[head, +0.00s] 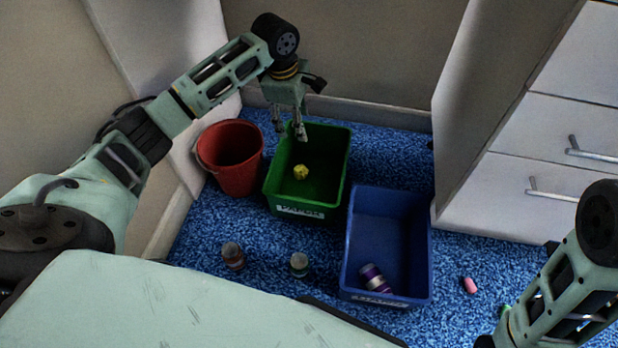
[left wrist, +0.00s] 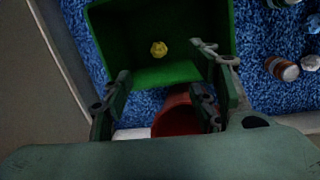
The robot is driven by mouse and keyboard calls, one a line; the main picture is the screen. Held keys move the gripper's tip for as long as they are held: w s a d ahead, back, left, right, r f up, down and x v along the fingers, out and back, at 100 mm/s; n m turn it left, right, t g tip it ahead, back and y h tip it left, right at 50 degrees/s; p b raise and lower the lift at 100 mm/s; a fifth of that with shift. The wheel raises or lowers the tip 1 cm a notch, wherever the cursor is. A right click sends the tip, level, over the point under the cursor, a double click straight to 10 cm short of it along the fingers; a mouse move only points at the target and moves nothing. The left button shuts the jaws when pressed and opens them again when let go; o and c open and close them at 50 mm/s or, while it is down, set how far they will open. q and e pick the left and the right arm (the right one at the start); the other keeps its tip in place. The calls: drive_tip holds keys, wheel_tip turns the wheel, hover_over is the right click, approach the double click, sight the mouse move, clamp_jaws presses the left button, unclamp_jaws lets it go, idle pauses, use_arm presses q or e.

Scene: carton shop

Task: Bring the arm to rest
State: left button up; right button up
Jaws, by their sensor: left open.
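My left gripper (head: 288,130) is open and empty, with its fingers pointing down above the back left part of the green bin (head: 336,165). In the left wrist view my left gripper (left wrist: 165,98) shows its two fingers apart with nothing between them. A crumpled yellow ball (head: 301,172) lies inside the green bin, apart from the fingers; it also shows in the left wrist view (left wrist: 159,49). My right arm comes in at the lower right of the head view, but its gripper is not in view.
A red bucket (head: 233,160) stands left of the green bin. A blue bin (head: 390,220) to the right holds a purple can (head: 375,278). Two jars (head: 233,256) (head: 299,265) and a pink piece (head: 469,285) lie on the blue carpet. White drawers (head: 540,150) stand right, walls behind and left.

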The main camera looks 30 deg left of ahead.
use_arm(q)
drive_tip(key=shift+s+r, duration=0.15)
drive_tip(key=shift+r, duration=0.8)
